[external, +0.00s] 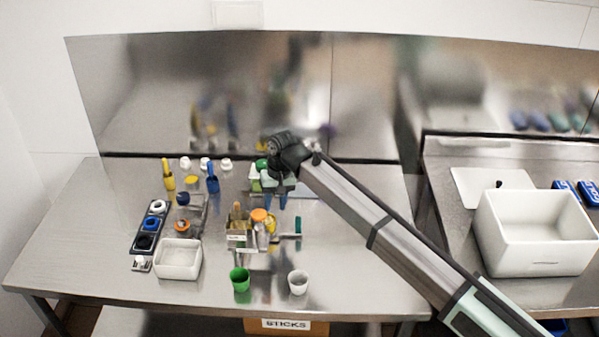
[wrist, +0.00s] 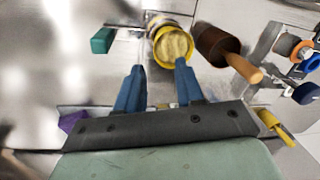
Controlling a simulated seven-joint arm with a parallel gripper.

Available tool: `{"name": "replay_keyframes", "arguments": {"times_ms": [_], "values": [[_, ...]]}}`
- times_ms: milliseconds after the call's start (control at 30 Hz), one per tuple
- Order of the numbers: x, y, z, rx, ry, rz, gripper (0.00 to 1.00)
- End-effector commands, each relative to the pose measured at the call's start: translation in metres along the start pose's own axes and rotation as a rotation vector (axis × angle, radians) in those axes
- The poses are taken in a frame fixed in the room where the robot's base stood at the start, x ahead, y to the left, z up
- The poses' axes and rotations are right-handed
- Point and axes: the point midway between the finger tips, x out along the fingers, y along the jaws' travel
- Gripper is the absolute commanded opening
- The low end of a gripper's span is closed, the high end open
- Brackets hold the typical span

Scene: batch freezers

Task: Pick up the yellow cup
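The yellow cup (wrist: 172,46) shows in the wrist view just beyond my fingertips, its round mouth facing the camera and its inside pale yellow. In the external view a small yellow shape (external: 271,225), which looks like the same cup, sits in the middle of the table beside an orange-topped item. My gripper (wrist: 159,68) has two blue fingers spread apart with nothing between them. The cup lies ahead of the tips, closer to the right finger. In the external view my gripper (external: 276,204) points down above the cup's area.
A brown container with a wooden handle (wrist: 218,45) stands right of the cup in the wrist view. A green block (wrist: 103,40) is to its left. A green cup (external: 240,279), a white cup (external: 298,282) and a white bin (external: 178,259) stand near the front edge.

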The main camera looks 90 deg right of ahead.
Motion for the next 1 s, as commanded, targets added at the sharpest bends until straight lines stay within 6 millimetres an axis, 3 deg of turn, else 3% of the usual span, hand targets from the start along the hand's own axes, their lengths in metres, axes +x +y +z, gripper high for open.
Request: {"name": "replay_keyframes", "arguments": {"times_ms": [333,667,933,1000], "values": [[0.024,0.001,0.002,-0.001,0.000,0.000,0.37],[0.063,0.003,0.004,-0.001,0.000,0.000,0.37],[0.065,0.003,0.004,-0.001,0.001,-0.001,0.37],[0.065,0.003,0.004,-0.001,0.001,-0.001,0.30]]}}
